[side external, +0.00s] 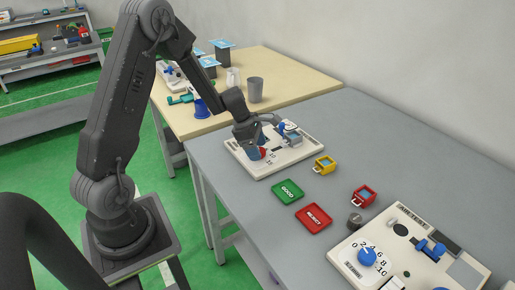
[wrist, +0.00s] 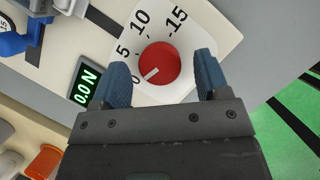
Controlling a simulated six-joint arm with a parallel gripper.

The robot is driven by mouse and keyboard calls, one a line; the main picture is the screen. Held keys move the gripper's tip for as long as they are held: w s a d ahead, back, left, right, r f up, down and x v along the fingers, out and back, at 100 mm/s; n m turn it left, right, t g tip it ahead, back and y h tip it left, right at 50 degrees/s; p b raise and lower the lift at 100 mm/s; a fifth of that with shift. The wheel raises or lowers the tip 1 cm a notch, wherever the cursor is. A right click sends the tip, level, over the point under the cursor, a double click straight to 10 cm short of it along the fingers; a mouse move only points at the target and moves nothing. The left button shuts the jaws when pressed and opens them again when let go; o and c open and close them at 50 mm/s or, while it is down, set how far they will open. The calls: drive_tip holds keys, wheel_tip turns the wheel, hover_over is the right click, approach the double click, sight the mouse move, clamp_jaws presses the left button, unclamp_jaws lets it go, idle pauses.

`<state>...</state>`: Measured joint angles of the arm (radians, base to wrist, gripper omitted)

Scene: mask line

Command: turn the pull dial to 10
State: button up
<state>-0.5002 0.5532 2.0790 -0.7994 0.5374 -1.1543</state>
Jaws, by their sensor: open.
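The pull dial (wrist: 158,63) is a round red knob on a white scale plate marked 0, 5, 10 and 15. Its white pointer line aims at the 0 mark. My gripper (wrist: 160,68) is open in the wrist view, with one blue fingertip on each side of the knob; I cannot tell whether they touch it. A small display (wrist: 86,84) beside the scale reads 0.0 N in green. In the side external view my gripper (side external: 258,149) is low over the white board (side external: 268,170), and only a bit of the red knob (side external: 263,153) shows.
Another board at front right has a blue 0–10 dial (side external: 367,256).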

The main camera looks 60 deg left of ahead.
drive_tip(key=shift+f, duration=0.3)
drive_tip(key=shift+c, duration=0.5)
drive_tip(key=c, duration=0.8)
